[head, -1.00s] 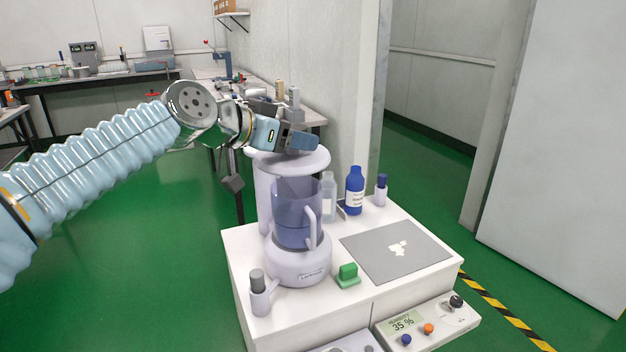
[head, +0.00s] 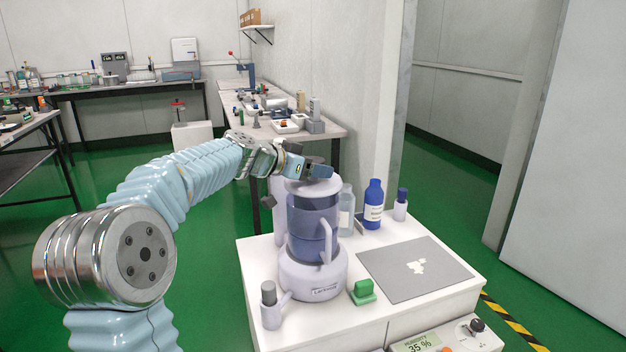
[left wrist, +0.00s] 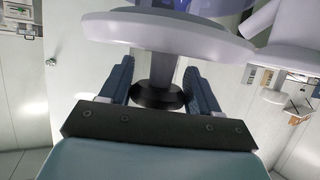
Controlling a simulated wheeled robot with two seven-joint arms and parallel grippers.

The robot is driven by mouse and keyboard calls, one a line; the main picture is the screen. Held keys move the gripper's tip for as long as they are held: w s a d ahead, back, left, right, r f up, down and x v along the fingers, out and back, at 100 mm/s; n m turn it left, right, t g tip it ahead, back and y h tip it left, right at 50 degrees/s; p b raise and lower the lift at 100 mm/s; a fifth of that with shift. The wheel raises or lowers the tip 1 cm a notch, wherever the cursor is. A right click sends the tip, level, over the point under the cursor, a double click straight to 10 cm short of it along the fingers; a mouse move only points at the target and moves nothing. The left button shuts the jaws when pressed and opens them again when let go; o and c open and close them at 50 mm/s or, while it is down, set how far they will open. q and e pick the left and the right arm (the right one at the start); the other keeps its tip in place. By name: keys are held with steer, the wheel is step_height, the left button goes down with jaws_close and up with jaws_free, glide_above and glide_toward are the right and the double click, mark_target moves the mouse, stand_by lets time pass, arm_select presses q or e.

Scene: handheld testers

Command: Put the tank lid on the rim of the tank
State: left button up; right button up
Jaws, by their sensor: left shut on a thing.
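The tank (head: 313,225) is a blue see-through jug with a pale handle, upright on its round pale base (head: 312,278) on the white counter. The tank lid (head: 300,187) is a pale disc at the tank's top, about level and over the opening. I cannot tell whether it touches the rim all round. My left gripper (head: 318,172) is just above the lid and shut on its knob. In the left wrist view the knob (left wrist: 157,95), with a dark end, is between the two blue fingers, and the lid (left wrist: 160,32) spans the top. My right gripper is out of view.
A pale column (head: 280,215) stands behind the tank on the left. A blue bottle (head: 373,205) and a clear bottle (head: 346,212) stand behind it. A green block (head: 363,291) and a small capped bottle (head: 270,305) are in front. A grey mat (head: 415,270) lies at right.

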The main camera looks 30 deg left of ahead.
mark_target(309, 180)
arm_select(q)
step_height(309, 180, down, 3)
steer(key=shift+r, duration=0.2)
steer(key=shift+f+b, duration=0.55)
steer(key=shift+b, duration=0.5)
steer(key=o, duration=1.1)
steer(key=shift+r, duration=0.1)
steer(key=r+p, duration=0.1)
steer(key=p, duration=0.1)
steer(key=shift+d+r+p, duration=0.1)
steer(key=shift+r+p, duration=0.3)
steer(key=shift+s+a+r+b, duration=0.1)
steer(key=shift+s+a+b, duration=0.2)
steer(key=shift+s, duration=0.25)
steer(key=shift+s+a+b, duration=0.15)
steer(key=shift+s+b, duration=0.1)
steer(key=shift+s, duration=0.3)
steer(key=v, duration=0.9)
steer(key=shift+s+r, duration=0.15)
steer(key=shift+s, duration=0.1)
